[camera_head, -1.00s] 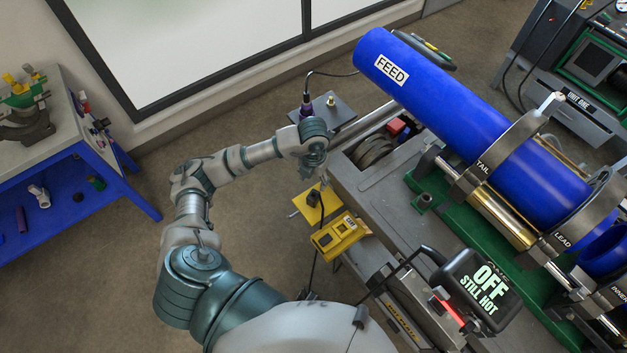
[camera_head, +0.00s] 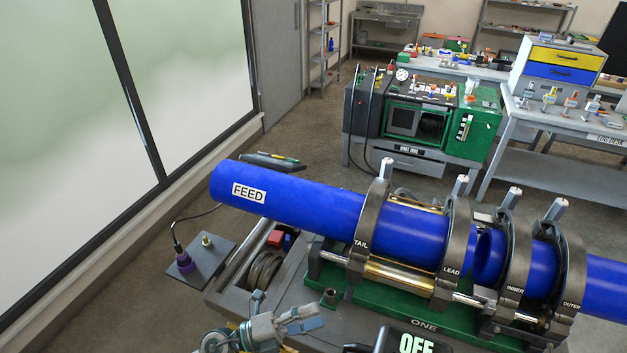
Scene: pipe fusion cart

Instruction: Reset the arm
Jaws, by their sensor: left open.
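My left gripper (camera_head: 287,310) shows at the bottom edge of the head view, left of the middle. Its fingers are spread, with nothing seen between them. It is in front of the grey cart (camera_head: 225,300), and the rest of the arm is mostly cut off by the frame. My right gripper is not in view. A blue pipe marked FEED (camera_head: 300,194) runs through the clamp rings marked TAIL (camera_head: 372,225) and LEAD (camera_head: 457,250). A second blue pipe (camera_head: 600,285) sits in the rings marked INNER (camera_head: 517,260) and OUTER (camera_head: 570,275).
The "OFF" display (camera_head: 415,343) is partly cut off below. A green and grey machine (camera_head: 425,115) and benches stand behind. Floor shows between cart and machine.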

